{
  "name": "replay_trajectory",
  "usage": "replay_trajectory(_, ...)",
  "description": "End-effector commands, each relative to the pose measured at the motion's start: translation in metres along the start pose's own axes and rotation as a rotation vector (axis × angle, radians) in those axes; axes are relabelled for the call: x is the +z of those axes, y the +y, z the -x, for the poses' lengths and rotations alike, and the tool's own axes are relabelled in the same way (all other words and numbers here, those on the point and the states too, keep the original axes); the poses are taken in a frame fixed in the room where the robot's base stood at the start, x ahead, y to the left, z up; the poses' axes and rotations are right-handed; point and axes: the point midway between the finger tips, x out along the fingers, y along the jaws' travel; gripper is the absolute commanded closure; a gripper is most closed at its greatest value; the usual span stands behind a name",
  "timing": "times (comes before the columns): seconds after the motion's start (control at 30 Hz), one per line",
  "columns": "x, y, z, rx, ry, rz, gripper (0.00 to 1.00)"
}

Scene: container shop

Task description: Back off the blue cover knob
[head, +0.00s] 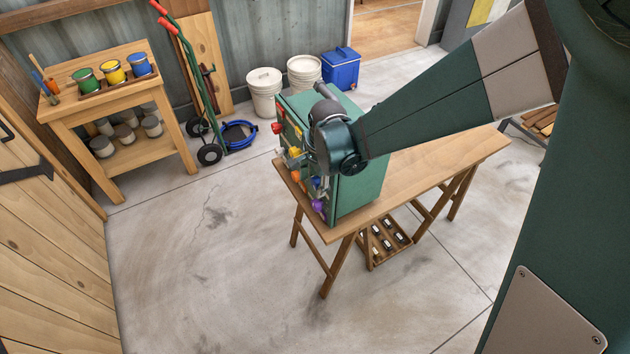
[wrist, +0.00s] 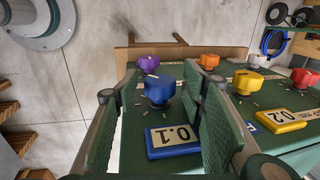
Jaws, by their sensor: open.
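The blue cover knob (wrist: 158,88) stands on the green face of the machine box, and a blue-framed plate (wrist: 172,141) lies on that face close to it. It also shows, small, in the head view (head: 316,181). My gripper (wrist: 150,83) is open, with one green-padded finger at the left of the knob and one at the right. A gap shows between the left finger and the knob; I cannot tell whether the right finger touches it. In the head view my arm's end hides part of the green box (head: 365,185) and its knob side.
A purple knob (wrist: 148,63), an orange knob (wrist: 208,61), a yellow knob (wrist: 247,82) and a red knob (wrist: 303,77) stand close by on the same face. The box stands on a wooden bench (head: 430,168). Open concrete floor (head: 220,230) lies left of the bench.

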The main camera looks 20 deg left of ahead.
Motion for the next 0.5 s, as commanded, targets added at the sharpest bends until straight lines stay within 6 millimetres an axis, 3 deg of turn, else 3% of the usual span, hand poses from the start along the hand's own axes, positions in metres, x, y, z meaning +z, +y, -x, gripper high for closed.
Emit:
replay_trajectory(0.13,0.0,0.0,0.0001,0.0,0.0,0.0,0.59)
replay_trajectory(0.37,0.0,0.0,0.0001,0.0,0.0,0.0,0.86)
replay_trajectory(0.5,0.0,-0.0001,0.0001,0.001,0.0,0.0,0.86)
